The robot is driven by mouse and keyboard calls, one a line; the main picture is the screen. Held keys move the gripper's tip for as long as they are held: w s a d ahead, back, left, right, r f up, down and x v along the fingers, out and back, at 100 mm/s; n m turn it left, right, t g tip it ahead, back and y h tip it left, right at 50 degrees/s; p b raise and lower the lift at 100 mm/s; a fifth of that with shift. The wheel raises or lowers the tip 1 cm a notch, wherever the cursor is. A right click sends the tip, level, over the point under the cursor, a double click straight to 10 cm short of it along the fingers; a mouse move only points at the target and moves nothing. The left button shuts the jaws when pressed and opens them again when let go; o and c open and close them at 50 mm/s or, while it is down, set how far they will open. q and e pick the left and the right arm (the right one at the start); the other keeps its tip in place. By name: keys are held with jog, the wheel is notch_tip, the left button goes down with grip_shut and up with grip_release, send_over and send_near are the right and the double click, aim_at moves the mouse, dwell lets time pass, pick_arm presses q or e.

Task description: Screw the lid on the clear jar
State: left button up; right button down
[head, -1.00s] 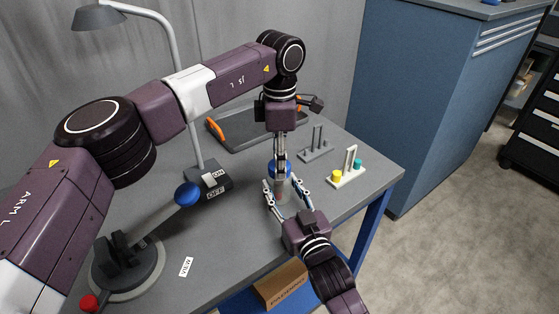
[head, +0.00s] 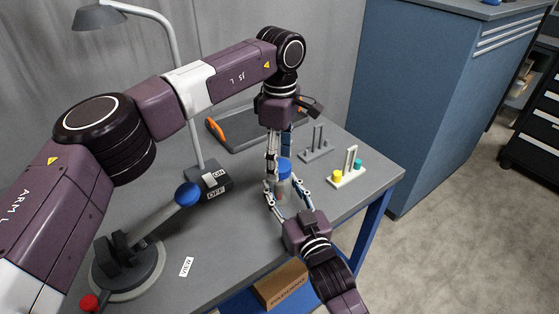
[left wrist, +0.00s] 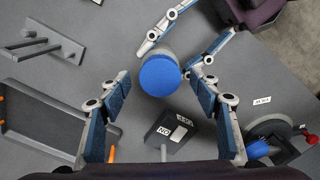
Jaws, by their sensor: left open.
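The clear jar (head: 282,188) stands upright on the grey table with the blue lid (left wrist: 160,76) on its top. How tightly the lid is seated cannot be seen. My left gripper (head: 278,168) points straight down over the lid. Its fingers are open, one on each side of the lid and apart from it in the left wrist view (left wrist: 160,79). My right gripper (head: 284,194) reaches in low from the front, with its fingers on opposite sides of the jar body, closed against it. The left fingers hide part of the lid in the head view.
A grey tray (head: 235,141) with orange handles lies behind. A grey peg rack (head: 316,153) and a white rack (head: 347,178) with yellow and teal pieces stand right. A lamp base (head: 208,182) and a round fixture with a blue-knobbed lever (head: 187,194) are left.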

pick_arm(q)
notch_tip(320, 180, up, 11)
jog(key=shift+r, duration=0.15)
pick_arm(e)
jog(key=c, duration=1)
grip_release()
jog(key=v, duration=1.2)
